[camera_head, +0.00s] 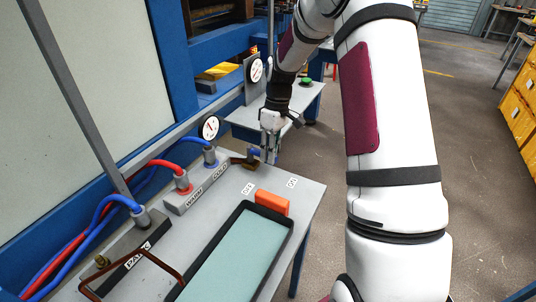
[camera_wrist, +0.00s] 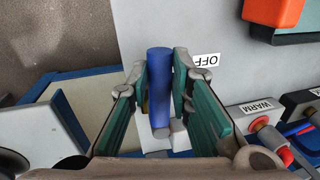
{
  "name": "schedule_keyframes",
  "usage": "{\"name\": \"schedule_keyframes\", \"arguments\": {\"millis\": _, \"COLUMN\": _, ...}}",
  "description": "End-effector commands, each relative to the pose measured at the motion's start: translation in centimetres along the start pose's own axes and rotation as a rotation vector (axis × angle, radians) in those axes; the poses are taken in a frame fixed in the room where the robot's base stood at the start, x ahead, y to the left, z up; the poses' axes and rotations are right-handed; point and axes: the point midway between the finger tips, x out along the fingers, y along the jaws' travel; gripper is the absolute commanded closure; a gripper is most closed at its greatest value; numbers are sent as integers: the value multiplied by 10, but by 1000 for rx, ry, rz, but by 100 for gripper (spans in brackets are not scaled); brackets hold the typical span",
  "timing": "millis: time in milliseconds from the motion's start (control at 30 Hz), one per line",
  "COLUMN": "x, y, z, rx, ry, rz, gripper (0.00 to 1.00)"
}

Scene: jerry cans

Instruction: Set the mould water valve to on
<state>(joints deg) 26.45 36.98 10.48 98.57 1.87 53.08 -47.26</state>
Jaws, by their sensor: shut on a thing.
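My gripper (camera_head: 269,150) is at the far end of the grey bench and is shut on the blue valve handle (camera_head: 256,152). In the wrist view the blue handle (camera_wrist: 159,85) lies lengthwise between the two green-padded fingers. The white OFF label (camera_wrist: 207,60) is just right of the handle's outer end. In the head view two small white labels lie on the bench, one nearer the valve (camera_head: 248,188) and one farther right (camera_head: 292,182); their print is hard to read there.
A grey block marked WARM and COLD (camera_head: 207,185) with red and blue hoses stands left of the labels. An orange block (camera_head: 271,203) and a black-rimmed tray (camera_head: 290,232) are nearer. Gauges (camera_head: 210,128) stand behind. The floor right of the bench is clear.

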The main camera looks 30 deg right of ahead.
Motion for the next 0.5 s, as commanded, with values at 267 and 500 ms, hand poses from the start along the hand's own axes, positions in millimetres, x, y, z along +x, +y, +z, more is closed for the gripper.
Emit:
{"name": "schedule_keyframes", "arguments": {"millis": 267, "x": -1, "y": 6, "z": 0, "rx": -69, "ry": -14, "rz": 0, "gripper": 100}}
{"name": "schedule_keyframes", "arguments": {"millis": 500, "x": -1, "y": 7, "z": 0, "rx": -82, "ry": -17, "rz": 1, "gripper": 100}}
